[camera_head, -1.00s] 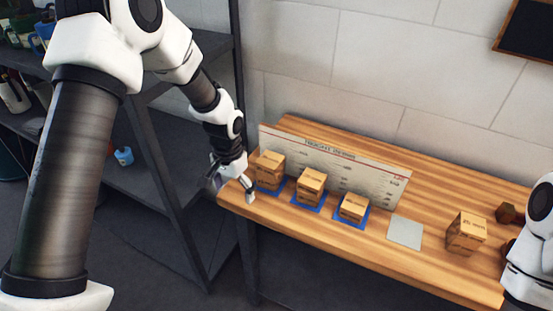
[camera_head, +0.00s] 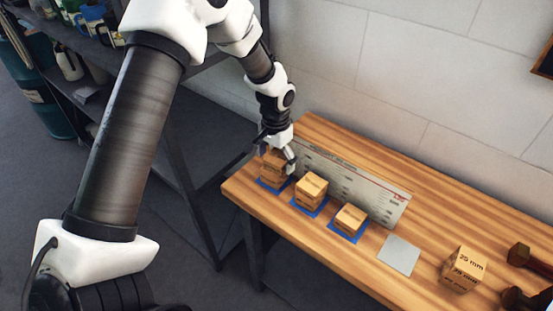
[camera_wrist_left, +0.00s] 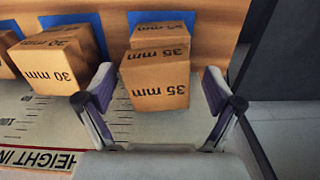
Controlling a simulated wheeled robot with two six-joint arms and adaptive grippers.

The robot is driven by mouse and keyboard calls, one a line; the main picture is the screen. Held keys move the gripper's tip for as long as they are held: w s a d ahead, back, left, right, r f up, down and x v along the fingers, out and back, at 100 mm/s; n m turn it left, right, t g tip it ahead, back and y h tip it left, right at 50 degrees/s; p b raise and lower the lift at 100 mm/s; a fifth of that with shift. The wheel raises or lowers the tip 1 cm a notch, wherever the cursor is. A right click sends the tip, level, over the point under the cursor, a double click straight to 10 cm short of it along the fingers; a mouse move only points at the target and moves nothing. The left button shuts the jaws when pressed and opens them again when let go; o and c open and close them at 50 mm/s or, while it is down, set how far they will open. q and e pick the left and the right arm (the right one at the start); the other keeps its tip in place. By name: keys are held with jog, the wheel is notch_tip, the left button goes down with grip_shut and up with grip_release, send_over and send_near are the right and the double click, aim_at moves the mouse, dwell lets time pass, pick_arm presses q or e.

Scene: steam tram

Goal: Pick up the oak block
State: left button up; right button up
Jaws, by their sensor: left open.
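Several wooden-looking blocks with printed sizes stand on the bench; I cannot tell which one the task calls oak. The 35 mm block (camera_wrist_left: 158,75) stands between my left gripper's fingers in the left wrist view, with a gap on each side. In the head view this leftmost block (camera_head: 271,170) is partly hidden by my left gripper (camera_head: 277,155), which is open and just over it. The 30 mm block (camera_head: 311,186) stands beside it and also shows in the wrist view (camera_wrist_left: 55,62). A smaller block (camera_head: 350,217) follows. A 25 mm block (camera_head: 464,268) stands apart at right.
The three left blocks stand on blue squares. A printed height board (camera_head: 375,195) stands close behind them. A bare grey plate (camera_head: 399,255) lies to their right. Dark brown objects (camera_head: 520,254) sit at the bench's right edge. Shelving stands left of the bench.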

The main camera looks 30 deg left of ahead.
aim_at(275, 158)
pick_arm(q)
jog(key=shift+s+a, duration=0.1)
jog(key=shift+a, duration=0.05)
jog(key=c, duration=1.2)
jog(key=shift+c, duration=0.2)
jog(key=shift+r, duration=0.1)
jog(key=shift+r+b, duration=0.3)
jog(key=shift+r, duration=0.15)
notch_tip(275, 158, up, 2)
jog(key=shift+r+b, duration=0.1)
jog(key=shift+b, duration=0.25)
jog(key=s+d+r+b, duration=0.1)
jog(key=s+d+b, duration=0.1)
jog(key=s, duration=0.5)
jog(key=s+d+b, duration=0.2)
jog(key=s, duration=0.6)
jog(key=shift+d+r, duration=0.4)
